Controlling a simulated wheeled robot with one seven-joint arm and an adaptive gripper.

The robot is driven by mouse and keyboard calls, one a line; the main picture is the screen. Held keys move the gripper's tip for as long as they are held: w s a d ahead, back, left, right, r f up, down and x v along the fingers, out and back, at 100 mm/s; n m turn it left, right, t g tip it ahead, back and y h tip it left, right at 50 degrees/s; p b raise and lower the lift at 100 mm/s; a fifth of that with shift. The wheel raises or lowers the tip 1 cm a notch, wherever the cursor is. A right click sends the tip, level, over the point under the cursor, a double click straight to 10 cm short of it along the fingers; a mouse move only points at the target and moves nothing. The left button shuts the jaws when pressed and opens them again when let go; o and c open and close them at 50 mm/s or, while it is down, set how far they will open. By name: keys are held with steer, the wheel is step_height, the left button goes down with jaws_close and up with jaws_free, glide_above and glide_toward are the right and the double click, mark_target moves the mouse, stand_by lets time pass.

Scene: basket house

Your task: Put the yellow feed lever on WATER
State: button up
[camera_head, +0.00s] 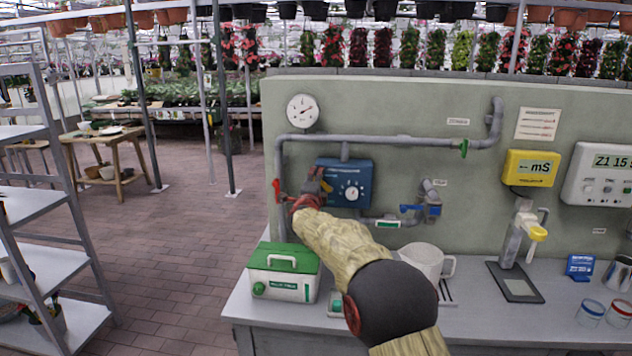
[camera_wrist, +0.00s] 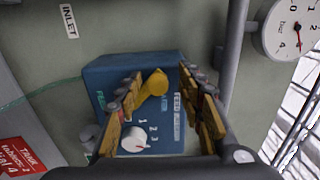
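The yellow feed lever (camera_wrist: 155,83) is on the front of the blue dosing box (camera_wrist: 105,72), in the upper middle of the wrist view. My gripper (camera_wrist: 161,73) is open, with one finger on each side of the lever. The left finger is close to the lever's knob; a wider gap shows at the right finger. I cannot tell if either touches. Small labels flank the lever, partly behind the fingers and too small to read surely. In the head view, my gripper (camera_head: 315,183) is at the left part of the blue box (camera_head: 355,170) and hides the lever.
A white dial (camera_wrist: 135,141) sits just below the lever in the wrist view. A red valve handle (camera_head: 277,190) and grey pipe (camera_head: 281,160) are left of the box. A green-lidded case (camera_head: 283,272) and white jug (camera_head: 428,260) stand on the bench below.

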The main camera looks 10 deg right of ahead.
steer(key=shift+s, duration=0.1)
steer(key=v, duration=1.1)
steer(key=shift+s, duration=0.35)
steer(key=shift+a, duration=0.15)
steer(key=s+a+r+n+g+y, duration=0.2)
steer(key=s+n+y, duration=0.3)
steer(key=s, duration=0.4)
steer(key=s+a+r+n+g+y, duration=0.1)
steer(key=s+r+n+y, duration=0.1)
steer(key=s+n, duration=0.6)
steer(key=s+d+f+n+g, duration=0.2)
steer(key=s+f, duration=0.3)
steer(key=s, duration=0.7)
steer(key=s+d+f+n+g+h+p, duration=0.1)
steer(key=s+d+f+n+g, duration=0.1)
steer(key=s, duration=1.1)
steer(key=s+d+f+n+g, duration=0.3)
steer(key=s+f, duration=0.5)
steer(key=s, duration=0.5)
steer(key=shift+s+f+n+g+p, duration=0.25)
steer(key=shift+n+g+p, duration=0.1)
steer(key=shift+n+g, duration=0.5)
steer(key=shift+w, duration=0.1)
